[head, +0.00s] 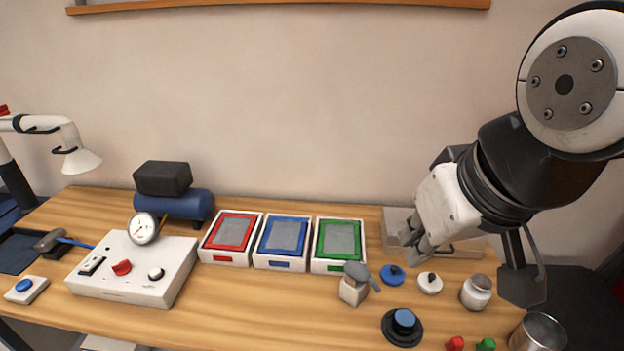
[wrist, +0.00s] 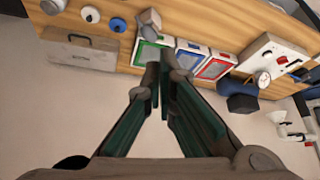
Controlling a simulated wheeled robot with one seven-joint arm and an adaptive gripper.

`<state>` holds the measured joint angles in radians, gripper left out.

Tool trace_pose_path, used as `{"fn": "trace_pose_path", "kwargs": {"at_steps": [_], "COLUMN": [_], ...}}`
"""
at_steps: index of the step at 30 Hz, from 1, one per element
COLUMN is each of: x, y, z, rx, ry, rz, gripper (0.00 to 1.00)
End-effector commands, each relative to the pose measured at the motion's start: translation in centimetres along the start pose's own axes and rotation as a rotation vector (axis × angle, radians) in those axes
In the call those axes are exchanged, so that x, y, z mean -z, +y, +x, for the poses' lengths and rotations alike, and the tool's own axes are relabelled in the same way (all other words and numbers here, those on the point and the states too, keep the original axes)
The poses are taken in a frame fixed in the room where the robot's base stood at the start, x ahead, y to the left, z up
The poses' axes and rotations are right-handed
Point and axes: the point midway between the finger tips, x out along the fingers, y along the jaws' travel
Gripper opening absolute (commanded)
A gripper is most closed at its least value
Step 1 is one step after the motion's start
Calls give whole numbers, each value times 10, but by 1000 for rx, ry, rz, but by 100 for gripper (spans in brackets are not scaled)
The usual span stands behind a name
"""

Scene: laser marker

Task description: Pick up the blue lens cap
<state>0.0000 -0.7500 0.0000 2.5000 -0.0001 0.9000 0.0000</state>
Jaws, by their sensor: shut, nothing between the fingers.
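The blue lens cap (head: 392,275) is a small blue disc with a dark knob on top. It lies flat on the wooden table, right of the green-framed tray, and also shows near the top of the wrist view (wrist: 117,25). My gripper (head: 414,246) is above the back of the table, up and slightly right of the cap in the head view, apart from it. In the wrist view the fingertips (wrist: 161,78) are together with nothing between them. The cap is in plain sight in both views.
A white cap (head: 430,284) lies just right of the blue one. A white block with a grey top (head: 353,290) stands left. A black-based blue knob (head: 403,327) is in front, a jar (head: 476,292) at right, and a grey case (wrist: 80,52) behind.

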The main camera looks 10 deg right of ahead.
Motion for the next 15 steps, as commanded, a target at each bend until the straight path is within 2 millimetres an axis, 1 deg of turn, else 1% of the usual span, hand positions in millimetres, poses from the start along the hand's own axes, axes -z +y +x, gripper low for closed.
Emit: {"fn": "trace_pose_path", "kwargs": {"at_steps": [1, 2, 3, 5, 6, 8, 9, 11, 15], "x": [0, 0, 1, 4, 8, 16, 23, 35, 65], "y": [0, 0, 0, 1, 2, 4, 6, 10, 24], "z": [0, 0, 0, 2, 5, 11, 16, 26, 58], "rx": [0, 0, 0, 2, 3, 5, 7, 7, -2], "ry": [0, 0, -2, -8, -16, -34, -49, -74, -138], "rz": [0, 0, 4, 18, 35, 76, 112, 177, 350], "gripper": [2, 9, 18, 32, 41, 54, 63, 77, 78]}}
